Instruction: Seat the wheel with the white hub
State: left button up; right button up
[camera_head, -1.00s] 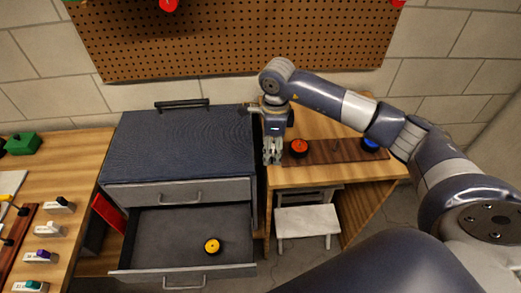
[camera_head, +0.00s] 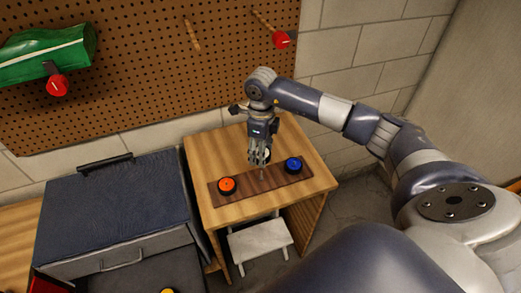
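No wheel with a white hub can be made out clearly. A dark board (camera_head: 292,179) on the wooden table holds an orange-hubbed wheel (camera_head: 227,185) at its left and a blue-hubbed wheel (camera_head: 293,165) towards its right. A thin metal post (camera_head: 262,174) stands between them. My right gripper (camera_head: 260,159) points down just above this post. Dark shapes show around its fingers; whether they are a held wheel or finger parts I cannot tell. My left gripper is out of view.
A dark-topped cabinet (camera_head: 108,207) stands to the left; a yellow-hubbed wheel (camera_head: 168,291) shows at the bottom edge. A green car body (camera_head: 45,50) and a red piece (camera_head: 281,40) are on the pegboard (camera_head: 150,70). A white stool (camera_head: 259,239) stands under the table.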

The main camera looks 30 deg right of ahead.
notch_tip(320, 180, down, 6)
jog(key=b, duration=0.5)
jog(key=shift+d, duration=0.1)
jog(key=shift+r, duration=0.1)
dwell(0.4)
jog(key=shift+b, duration=0.6)
dwell(1.1)
jog(key=shift+f+b, duration=2.15)
jog(key=shift+f, duration=0.5)
jog(key=o, duration=1)
jog(key=shift+r, duration=0.1)
